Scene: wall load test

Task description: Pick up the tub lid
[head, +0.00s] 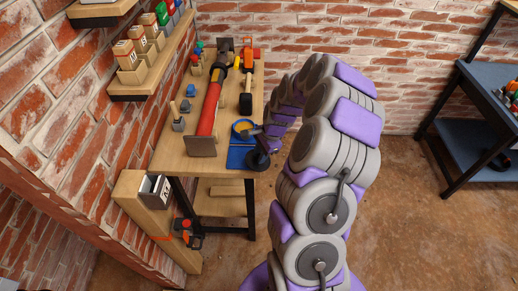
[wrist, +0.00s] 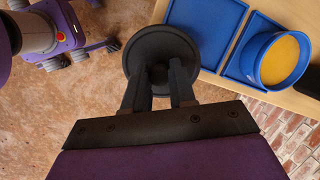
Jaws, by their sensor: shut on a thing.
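The tub lid (wrist: 143,48) is a dark round disc with a raised knob in the middle. In the wrist view my gripper (wrist: 164,80) is shut on the knob, with one finger on each side. In the head view the lid (head: 258,161) is at the front right corner of the workbench, partly past its edge. I cannot tell whether it touches the bench. The open blue tub (wrist: 278,56) with yellow contents stands to the right of the lid in the wrist view. The tub (head: 243,130) is behind the lid in the head view.
A flat blue tray (head: 239,158) lies beside the lid on the workbench (head: 177,160). A red and black tool (head: 210,105), a hammer (head: 246,90) and small pegs are further back. A brick wall and shelf (head: 150,75) bound the left.

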